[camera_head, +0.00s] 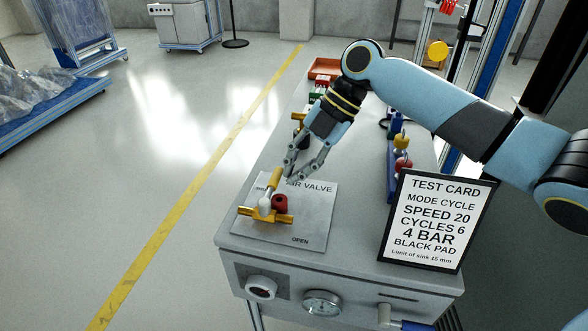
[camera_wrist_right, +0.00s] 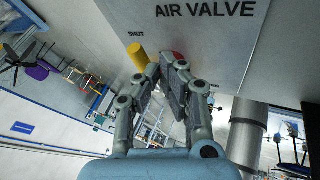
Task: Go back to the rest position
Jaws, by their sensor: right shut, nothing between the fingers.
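My right gripper (camera_head: 292,174) hangs over the console top, just above the air valve plate (camera_head: 318,222). It is shut and empty. In the right wrist view the fingertips (camera_wrist_right: 168,68) are close together in front of the plate. The yellow valve lever (camera_head: 273,180) stands just left of the fingers, near a yellow crossbar (camera_head: 265,215) and a red knob (camera_head: 280,203). In the wrist view the yellow lever (camera_wrist_right: 138,58) is beside the left finger, and I cannot tell whether they touch. My left gripper is not in view.
A black-framed test card (camera_head: 437,220) stands at the console's front right. Red and yellow knobs (camera_head: 402,164) on a blue strip lie behind it. An orange tray (camera_head: 324,68) is at the console's far end. The floor (camera_head: 150,180) to the left is open.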

